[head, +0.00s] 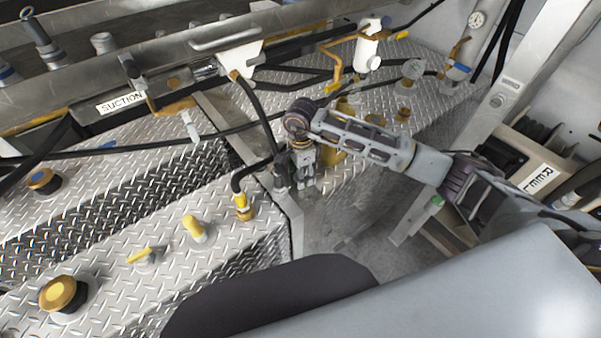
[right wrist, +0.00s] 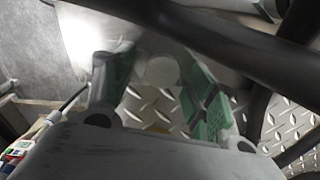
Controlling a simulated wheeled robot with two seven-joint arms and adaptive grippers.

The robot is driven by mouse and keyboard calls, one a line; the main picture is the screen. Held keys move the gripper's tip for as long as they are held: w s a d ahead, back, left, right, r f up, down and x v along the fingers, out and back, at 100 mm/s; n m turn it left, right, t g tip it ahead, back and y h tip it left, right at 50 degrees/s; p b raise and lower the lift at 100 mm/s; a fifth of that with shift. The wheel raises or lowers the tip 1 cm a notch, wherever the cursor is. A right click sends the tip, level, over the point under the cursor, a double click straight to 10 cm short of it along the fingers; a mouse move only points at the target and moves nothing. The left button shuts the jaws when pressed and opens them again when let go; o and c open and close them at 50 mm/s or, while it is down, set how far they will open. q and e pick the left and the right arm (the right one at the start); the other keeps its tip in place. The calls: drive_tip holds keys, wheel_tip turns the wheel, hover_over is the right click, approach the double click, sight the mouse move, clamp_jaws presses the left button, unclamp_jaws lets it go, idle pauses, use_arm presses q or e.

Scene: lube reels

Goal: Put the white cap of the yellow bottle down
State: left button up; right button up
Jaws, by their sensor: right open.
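My right gripper (head: 305,184) points down at the edge of the tread-plate deck in the head view, beside a black hose. In the right wrist view, its green-padded fingers (right wrist: 155,62) stand apart. A pale round disc (right wrist: 162,72) shows in the gap between them, over the tread plate. It looks like the white cap, but it is blurred, and I cannot tell its height or whether a finger touches it. A yellow object (head: 330,152), possibly the yellow bottle, is partly hidden behind my right gripper and forearm in the head view. My left gripper is not in view.
A brass fitting with a hose (head: 242,207) stands left of the gripper. Yellow-handled valves (head: 195,228) sit on the near deck (head: 215,260). A dark hose (right wrist: 225,45) crosses the wrist view close by.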

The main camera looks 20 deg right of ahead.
drive_tip(key=shift+r, duration=0.15)
wheel_tip(320, 180, up, 12)
drive_tip(key=shift+b, duration=0.3)
idle(0.4)
idle(0.5)
